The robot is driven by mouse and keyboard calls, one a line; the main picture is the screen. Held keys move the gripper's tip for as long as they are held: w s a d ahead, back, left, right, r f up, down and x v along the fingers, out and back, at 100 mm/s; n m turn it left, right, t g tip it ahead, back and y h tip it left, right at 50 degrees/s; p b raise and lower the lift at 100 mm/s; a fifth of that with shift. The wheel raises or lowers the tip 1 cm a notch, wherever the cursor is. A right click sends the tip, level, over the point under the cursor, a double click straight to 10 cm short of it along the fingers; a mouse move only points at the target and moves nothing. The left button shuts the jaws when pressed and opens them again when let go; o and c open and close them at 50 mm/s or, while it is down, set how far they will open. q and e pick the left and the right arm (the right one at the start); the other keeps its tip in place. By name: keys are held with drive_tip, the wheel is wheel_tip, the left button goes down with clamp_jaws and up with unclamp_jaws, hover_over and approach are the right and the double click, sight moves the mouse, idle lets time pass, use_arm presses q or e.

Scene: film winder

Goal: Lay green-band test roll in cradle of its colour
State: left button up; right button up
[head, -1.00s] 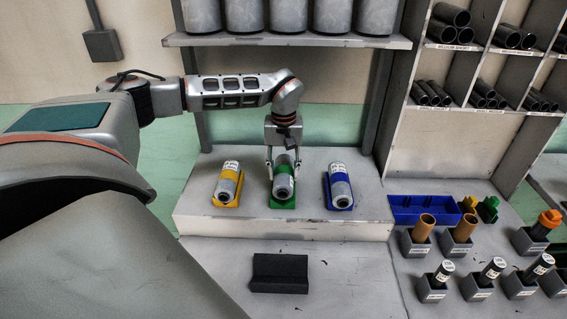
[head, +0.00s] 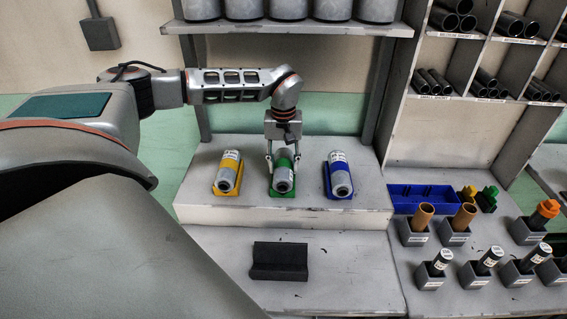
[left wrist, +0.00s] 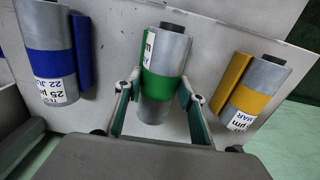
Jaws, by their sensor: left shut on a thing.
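The green-band test roll (head: 283,173), a grey cylinder, lies in or just over the green cradle (head: 283,194) in the middle of the raised platform. My left gripper (head: 283,163) is above it, shut on the roll with a finger on each side. In the left wrist view the green-banded roll (left wrist: 161,85) sits between the fingertips (left wrist: 160,90), and a green strip of the cradle (left wrist: 185,92) shows beside it. Whether the roll rests fully on the cradle is hard to tell. My right gripper is not in view.
A yellow-band roll (head: 228,172) and a blue-band roll (head: 341,174) lie in cradles either side. An empty black V-block (head: 280,262) stands in front. A blue bin (head: 423,197) and several labelled holders stand at right. A shelf with large cylinders (head: 262,25) hangs above.

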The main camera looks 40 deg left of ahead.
use_arm(q)
drive_tip(key=shift+f, duration=0.35)
drive_tip(key=o, duration=1.4)
drive_tip(key=shift+f, duration=0.1)
wheel_tip(320, 180, up, 12)
drive_tip(key=shift+r, duration=0.1)
drive_tip(key=shift+s, duration=0.1)
